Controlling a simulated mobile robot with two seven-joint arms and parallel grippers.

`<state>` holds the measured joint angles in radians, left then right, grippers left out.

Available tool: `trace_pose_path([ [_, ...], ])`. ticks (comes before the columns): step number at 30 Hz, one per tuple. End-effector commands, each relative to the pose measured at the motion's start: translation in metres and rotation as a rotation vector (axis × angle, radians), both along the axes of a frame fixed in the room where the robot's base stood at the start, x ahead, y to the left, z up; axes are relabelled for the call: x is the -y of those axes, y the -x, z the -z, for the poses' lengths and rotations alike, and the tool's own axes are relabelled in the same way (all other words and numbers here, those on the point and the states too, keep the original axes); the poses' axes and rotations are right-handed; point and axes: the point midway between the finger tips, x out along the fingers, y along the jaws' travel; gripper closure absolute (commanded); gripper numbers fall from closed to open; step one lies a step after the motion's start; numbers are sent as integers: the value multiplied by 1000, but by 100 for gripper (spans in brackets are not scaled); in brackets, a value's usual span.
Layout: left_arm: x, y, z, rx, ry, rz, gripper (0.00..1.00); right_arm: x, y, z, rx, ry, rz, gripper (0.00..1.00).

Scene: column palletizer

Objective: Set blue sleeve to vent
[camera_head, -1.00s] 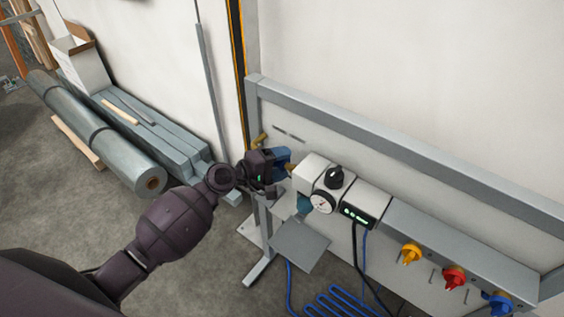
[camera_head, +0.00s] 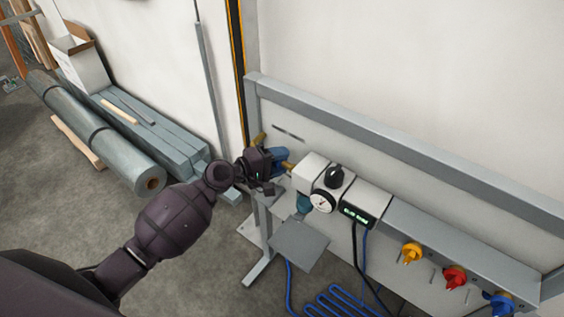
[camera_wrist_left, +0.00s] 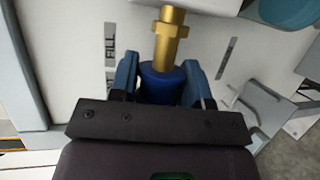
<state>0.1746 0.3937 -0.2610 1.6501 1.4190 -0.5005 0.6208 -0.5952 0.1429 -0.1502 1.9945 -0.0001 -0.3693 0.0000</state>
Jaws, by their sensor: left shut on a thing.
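The blue sleeve (camera_wrist_left: 161,84) sits around a brass fitting (camera_wrist_left: 170,36) in the left wrist view. My left gripper (camera_wrist_left: 165,76) is shut on the sleeve, with one blue-grey finger on each side. In the head view the left gripper (camera_head: 277,160) is at the left end of the white unit, and its fingers hide most of the sleeve. A FILL label (camera_wrist_left: 110,43) is on the white panel left of the fitting. A second label below it is partly hidden, and I cannot read a vent mark. My right gripper is not in view.
A white unit with a black knob (camera_head: 334,176), a round gauge (camera_head: 322,201) and a lit display (camera_head: 357,215) is right of the gripper. Yellow (camera_head: 411,252), red (camera_head: 454,277) and blue (camera_head: 498,304) knobs line the rail. A grey plate (camera_head: 299,244) is below.

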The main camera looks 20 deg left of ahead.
Motion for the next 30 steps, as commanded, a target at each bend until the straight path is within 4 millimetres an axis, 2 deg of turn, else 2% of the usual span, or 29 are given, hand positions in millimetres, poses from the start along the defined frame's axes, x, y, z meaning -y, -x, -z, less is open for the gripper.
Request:
trace_pose_path([
  [3, -17, -6, 5, -1, -3, -3, 99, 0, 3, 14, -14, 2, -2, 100],
  [7, -31, -11, 4, -2, -2, -2, 99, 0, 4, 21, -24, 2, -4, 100],
  [16, -35, -13, 0, 1, -2, -5, 99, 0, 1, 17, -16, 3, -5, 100],
  [17, -36, -13, 0, 2, -2, -5, 53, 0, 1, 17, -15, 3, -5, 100],
  [19, -35, -13, -1, 2, -2, -5, 43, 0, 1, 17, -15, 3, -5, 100],
  [20, -35, -13, 0, 1, -2, -5, 39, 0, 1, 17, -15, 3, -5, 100],
  [30, -36, -10, -1, 1, -1, -3, 39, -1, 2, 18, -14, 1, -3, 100],
])
